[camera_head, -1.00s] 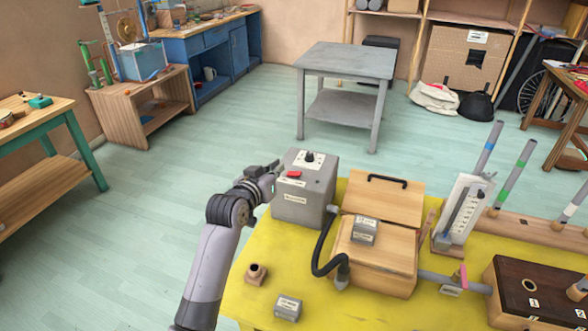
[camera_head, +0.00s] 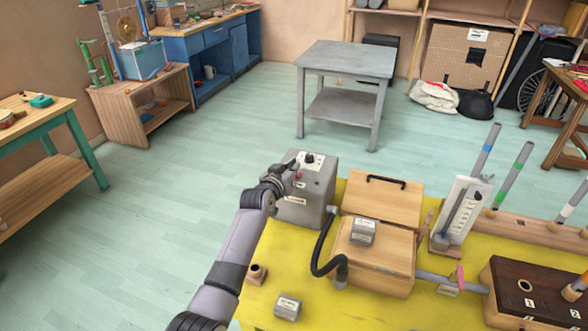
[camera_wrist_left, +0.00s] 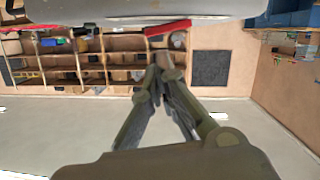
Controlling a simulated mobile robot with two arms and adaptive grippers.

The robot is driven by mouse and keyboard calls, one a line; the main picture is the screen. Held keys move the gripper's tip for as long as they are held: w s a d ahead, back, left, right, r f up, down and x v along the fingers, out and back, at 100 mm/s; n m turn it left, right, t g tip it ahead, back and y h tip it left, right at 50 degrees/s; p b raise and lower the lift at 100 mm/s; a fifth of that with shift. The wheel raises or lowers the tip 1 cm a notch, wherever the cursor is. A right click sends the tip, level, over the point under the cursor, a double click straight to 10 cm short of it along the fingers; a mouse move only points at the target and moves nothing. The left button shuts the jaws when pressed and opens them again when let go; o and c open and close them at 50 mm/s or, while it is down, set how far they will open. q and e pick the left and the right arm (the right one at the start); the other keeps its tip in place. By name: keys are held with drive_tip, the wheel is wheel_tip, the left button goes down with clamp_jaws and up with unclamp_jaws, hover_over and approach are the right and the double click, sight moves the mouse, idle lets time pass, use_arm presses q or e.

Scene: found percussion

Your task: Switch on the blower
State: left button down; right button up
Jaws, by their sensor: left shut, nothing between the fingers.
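The blower is a grey box (camera_head: 312,208) at the far left corner of the yellow table, with a dark round knob (camera_head: 309,159) on its sloping top. My left gripper (camera_head: 291,167) is at the left side of that top, its fingers shut and empty. It covers most of the red switch, of which a small red bit (camera_head: 298,176) shows. I cannot tell the switch's position or whether the fingers touch it. In the left wrist view the shut fingertips (camera_wrist_left: 160,76) lie below a grey body with a red part (camera_wrist_left: 168,28) at the upper edge. My right gripper is out of view.
A black hose (camera_head: 318,252) runs from the blower to a wooden box (camera_head: 372,262) on the yellow table (camera_head: 260,298). A small grey block (camera_head: 288,307) and a brown socket piece (camera_head: 257,274) lie in front. The floor to the left is clear.

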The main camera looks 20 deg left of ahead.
use_arm(q)
drive_tip(key=shift+s+d+f, duration=0.1)
drive_tip(key=shift+f, duration=0.4)
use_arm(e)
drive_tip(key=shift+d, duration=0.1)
